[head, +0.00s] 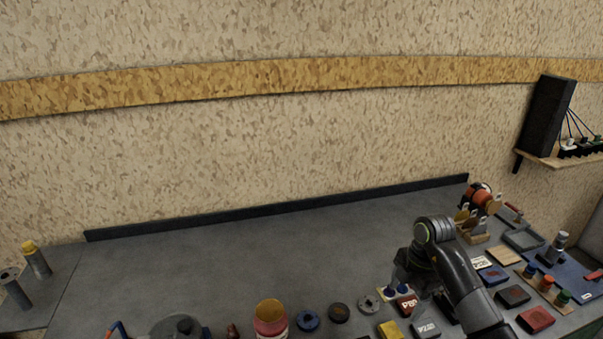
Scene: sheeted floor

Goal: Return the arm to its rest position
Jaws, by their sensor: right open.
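My right arm comes in from the bottom right and bends over the right part of the grey bench (200,260). My right gripper (408,290) hangs down from the dark wrist over a row of small items and is open. Its fingers look pale and partly blend with the items behind, and nothing shows held between them. My left gripper and left arm are not in view.
A pink-and-white jar (270,318) stands at the front edge. A shelf (565,160) hangs at right.

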